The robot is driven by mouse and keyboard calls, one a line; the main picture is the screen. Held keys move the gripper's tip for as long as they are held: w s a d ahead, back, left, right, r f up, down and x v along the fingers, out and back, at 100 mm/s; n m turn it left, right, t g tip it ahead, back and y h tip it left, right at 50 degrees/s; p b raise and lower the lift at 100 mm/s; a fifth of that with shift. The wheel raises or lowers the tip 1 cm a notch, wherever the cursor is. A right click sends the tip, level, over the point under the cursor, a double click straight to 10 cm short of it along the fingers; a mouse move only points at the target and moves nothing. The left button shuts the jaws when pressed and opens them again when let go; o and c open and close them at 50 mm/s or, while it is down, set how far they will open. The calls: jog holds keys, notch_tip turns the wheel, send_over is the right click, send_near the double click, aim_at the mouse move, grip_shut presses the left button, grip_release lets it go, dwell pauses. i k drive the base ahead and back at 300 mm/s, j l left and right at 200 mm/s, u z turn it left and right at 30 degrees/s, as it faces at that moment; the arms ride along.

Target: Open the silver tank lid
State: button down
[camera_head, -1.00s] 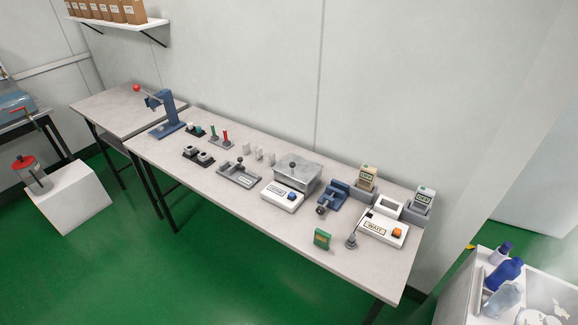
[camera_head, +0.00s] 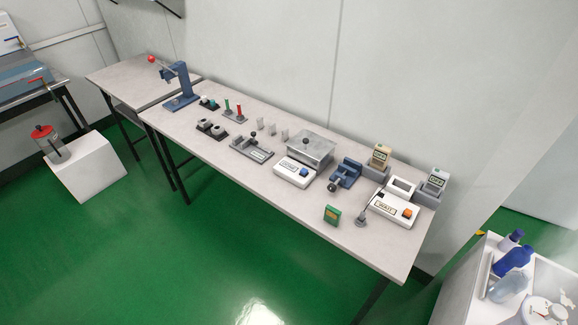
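The silver tank (camera_head: 308,153) is a low metal box near the back middle of the long table. Its flat lid (camera_head: 316,143) looks shut, with a small dark knob (camera_head: 305,133) on top. A white unit with a blue button (camera_head: 295,172) stands directly in front of the tank. My gripper is not in view, so its state does not show.
The long table (camera_head: 240,178) also holds a blue vise (camera_head: 345,172), a white WAIT box (camera_head: 392,208), a green card (camera_head: 332,214) and a blue lever press (camera_head: 180,88). A white bin with bottles (camera_head: 480,285) stands at lower right. The green floor (camera_head: 180,250) in front is clear.

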aim_at(312, 144)
jog(key=i+j, duration=0.35)
jog(key=i, duration=0.2)
jog(key=i+j, duration=0.35)
jog(key=i, duration=0.2)
